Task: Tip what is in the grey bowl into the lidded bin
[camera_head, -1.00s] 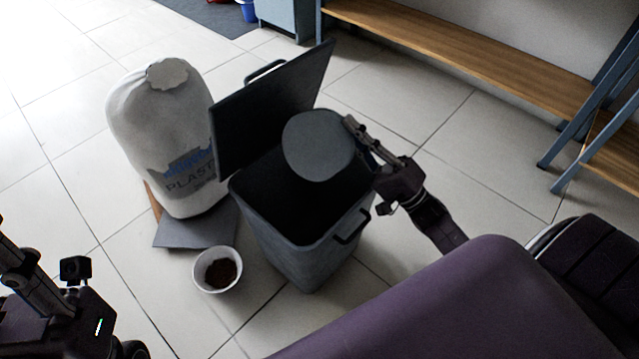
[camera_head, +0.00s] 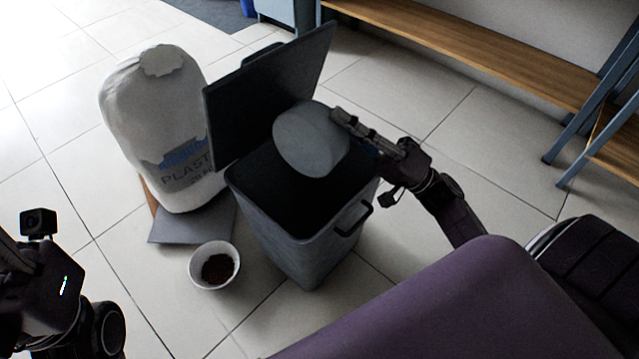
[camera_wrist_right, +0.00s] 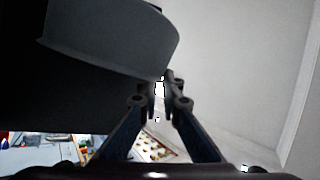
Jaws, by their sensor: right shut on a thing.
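The grey bowl (camera_head: 312,142) is over the open mouth of the dark bin, tilted so that its underside faces the head camera. My right gripper (camera_head: 340,118) is shut on its rim from the right. The bowl also fills the upper left of the right wrist view (camera_wrist_right: 110,35). The bowl's inside is hidden, and I cannot see anything falling. The bin (camera_head: 290,240) stands with its lid (camera_head: 270,90) raised at the back left. Its inside is too dark to make out. Part of my left arm shows at the left edge; its fingertips are out of view.
A white bowl (camera_head: 195,275) with brown contents stands on the floor left of the bin. A white plastic sack (camera_head: 150,115) stands behind it on a grey board (camera_head: 190,227). A wooden bench (camera_head: 470,62) runs along the wall.

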